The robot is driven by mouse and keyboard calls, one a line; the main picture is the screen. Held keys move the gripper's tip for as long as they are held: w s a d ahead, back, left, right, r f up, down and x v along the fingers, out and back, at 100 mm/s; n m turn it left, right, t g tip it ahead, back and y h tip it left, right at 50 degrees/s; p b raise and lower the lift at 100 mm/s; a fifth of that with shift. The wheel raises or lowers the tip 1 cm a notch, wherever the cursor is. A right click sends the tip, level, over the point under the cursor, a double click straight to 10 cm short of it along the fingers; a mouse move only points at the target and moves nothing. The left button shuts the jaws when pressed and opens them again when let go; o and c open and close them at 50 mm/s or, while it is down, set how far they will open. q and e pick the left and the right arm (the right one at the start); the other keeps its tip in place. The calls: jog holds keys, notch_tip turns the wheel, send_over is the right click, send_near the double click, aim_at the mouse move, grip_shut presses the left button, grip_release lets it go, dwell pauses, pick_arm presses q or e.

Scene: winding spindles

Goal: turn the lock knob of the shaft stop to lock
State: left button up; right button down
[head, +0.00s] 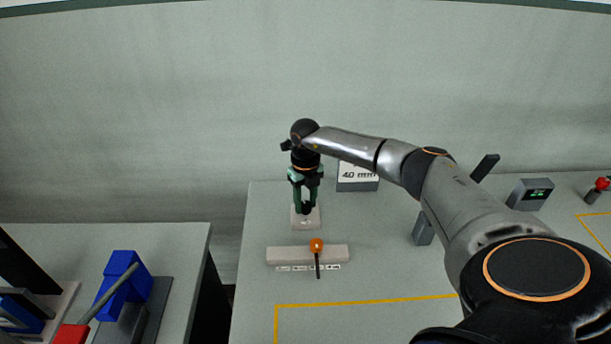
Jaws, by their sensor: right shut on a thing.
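My right arm reaches in from the right, and its gripper (306,207) points straight down over a small pale block (306,223) on the right table. The fingers are shut on a small dark knob at the top of this block, seemingly the lock knob of the shaft stop. The fingers hide most of the knob, so I cannot tell which way it is turned. My left gripper is not in view.
In front stands a pale bar (280,256) with small labels, an orange ball (316,245) and a dark pointer. A "40 mm" sign (357,177) stands behind. A blue block (124,276) with a grey rod is on the left table, across a gap.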

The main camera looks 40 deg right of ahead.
aim_at(306, 204)
jog(key=shift+c, duration=2.2)
grip_release()
notch_tip(306, 204, up, 13)
jog(key=b, duration=0.1)
jog(key=shift+f, duration=0.2)
